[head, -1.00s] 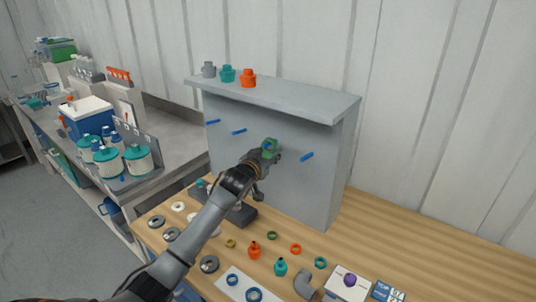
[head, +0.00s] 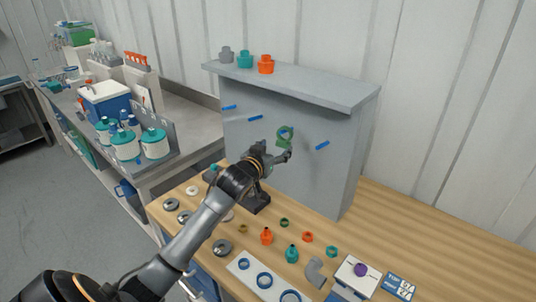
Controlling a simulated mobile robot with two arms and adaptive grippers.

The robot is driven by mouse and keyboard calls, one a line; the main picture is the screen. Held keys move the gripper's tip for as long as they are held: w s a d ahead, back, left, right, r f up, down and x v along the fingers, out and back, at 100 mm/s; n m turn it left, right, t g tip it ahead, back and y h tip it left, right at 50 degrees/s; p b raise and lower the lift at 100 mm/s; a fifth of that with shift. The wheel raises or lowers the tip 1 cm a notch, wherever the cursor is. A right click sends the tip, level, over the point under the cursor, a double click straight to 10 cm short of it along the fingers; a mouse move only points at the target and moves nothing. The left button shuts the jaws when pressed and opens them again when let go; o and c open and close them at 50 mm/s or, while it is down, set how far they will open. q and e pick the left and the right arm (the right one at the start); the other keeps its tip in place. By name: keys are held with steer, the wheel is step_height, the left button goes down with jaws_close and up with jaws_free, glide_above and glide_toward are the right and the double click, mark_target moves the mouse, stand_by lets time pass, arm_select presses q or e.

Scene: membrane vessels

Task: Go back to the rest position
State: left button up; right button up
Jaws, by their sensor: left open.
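My left gripper (head: 279,156) is in front of the grey upright panel (head: 345,160), its arm reaching in from the lower left. Its jaws are open and look empty. A green ring-shaped part (head: 285,137) is at the panel just above the gripper, in line with the blue pegs; a peg through it cannot be made out. Three bare blue pegs stick out of the panel: two to the left (head: 229,107) (head: 255,118) and one to the right (head: 322,145). My right gripper is not in view.
The wooden table (head: 430,235) holds several small rings and fittings, a white plate with blue rings (head: 243,264), a grey elbow (head: 315,271) and a white box (head: 357,275). Grey, teal and orange caps (head: 266,65) stand on the panel's top. A bench with bottles (head: 155,143) is at left.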

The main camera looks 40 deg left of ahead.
arm_select(q)
steer(key=s+d+f+m+g+h, duration=0.1)
steer(key=s+d+f+g, duration=0.2)
steer(key=s, duration=0.6)
steer(key=s+d+f+m+g, duration=0.1)
steer(key=s+d+f+g, duration=0.2)
steer(key=s+d+f, duration=0.5)
steer(key=s+d+f+m+g+h, duration=0.1)
steer(key=s+d+f+g, duration=0.2)
steer(key=s+f, duration=0.6)
steer(key=shift+s+d+f+h, duration=0.1)
steer(key=shift+s+d+h, duration=0.05)
steer(key=shift+s+d, duration=0.4)
steer(key=shift+s+d+h, duration=0.15)
steer(key=shift+s+d, duration=0.2)
steer(key=shift+d, duration=0.35)
steer(key=s+d+f+m+g, duration=0.1)
steer(key=s+d+f+g, duration=0.2)
steer(key=s, duration=0.7)
step_height(320, 180, down, 26)
steer(key=s+d+g+b, duration=0.1)
steer(key=g+b, duration=0.1)
steer(key=s+a+f+b, duration=0.2)
steer(key=s+a+f, duration=0.1)
steer(key=s+f, duration=1.4)
step_height(320, 180, down, 3)
steer(key=shift+s+r+m+g, duration=0.2)
steer(key=shift+m+g, duration=0.1)
steer(key=shift+g, duration=0.1)
